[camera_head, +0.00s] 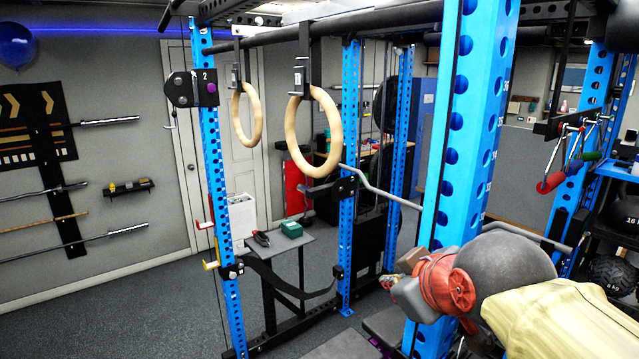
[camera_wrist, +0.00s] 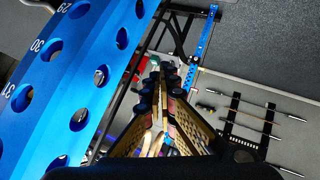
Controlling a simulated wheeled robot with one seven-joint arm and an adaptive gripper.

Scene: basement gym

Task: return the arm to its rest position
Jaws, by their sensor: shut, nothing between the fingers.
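My arm reaches in from the lower right of the head view, with a cream link, a grey round joint and a red wrist. My gripper (camera_head: 387,283) points left at the end of it and overlaps the lower part of the near blue rack post (camera_head: 456,150) in the picture. In the wrist view my gripper (camera_wrist: 167,70) shows its two fingers together at the tips, with nothing held. The same blue post (camera_wrist: 50,65) fills the left of that view, close beside the fingers. I cannot tell whether the arm touches it.
A small table (camera_head: 285,244) with a green box (camera_head: 291,229) stands inside the rack. Gymnastic rings (camera_head: 312,172) hang above. Barbells (camera_head: 108,122) hang on the left wall. A grey bar (camera_head: 378,187) crosses behind the post. Open floor (camera_head: 120,300) lies at the lower left.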

